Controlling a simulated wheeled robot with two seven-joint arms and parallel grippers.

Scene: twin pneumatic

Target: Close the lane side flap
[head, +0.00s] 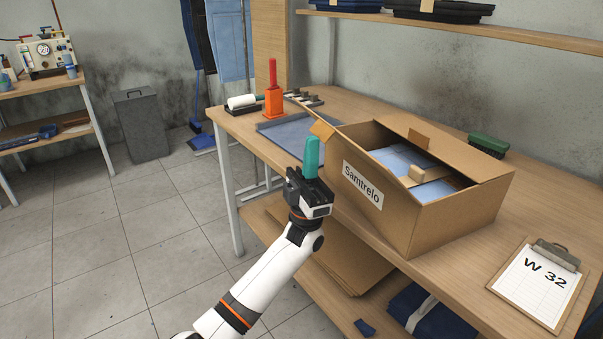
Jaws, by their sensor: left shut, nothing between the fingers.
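An open cardboard box (440,222) labelled "Samtrelo" stands on the wooden workbench. Folded light blue cloth (398,158) and a small tan piece (416,174) show inside it. A flap (322,129) sticks up at the box's left corner, and a small tab (418,139) stands at the far edge. Which flap is the lane side one, I cannot tell. My left gripper (312,152) has teal fingers, pointing up and shut with nothing between them. It is in front of the bench edge, left of the box's labelled side. My right gripper is not in view.
A grey-blue tray (286,127) and an orange holder with a red handle (273,96) lie behind the gripper. A clipboard (541,283) marked "W 32" lies at the front right. A shelf (470,31) hangs above.

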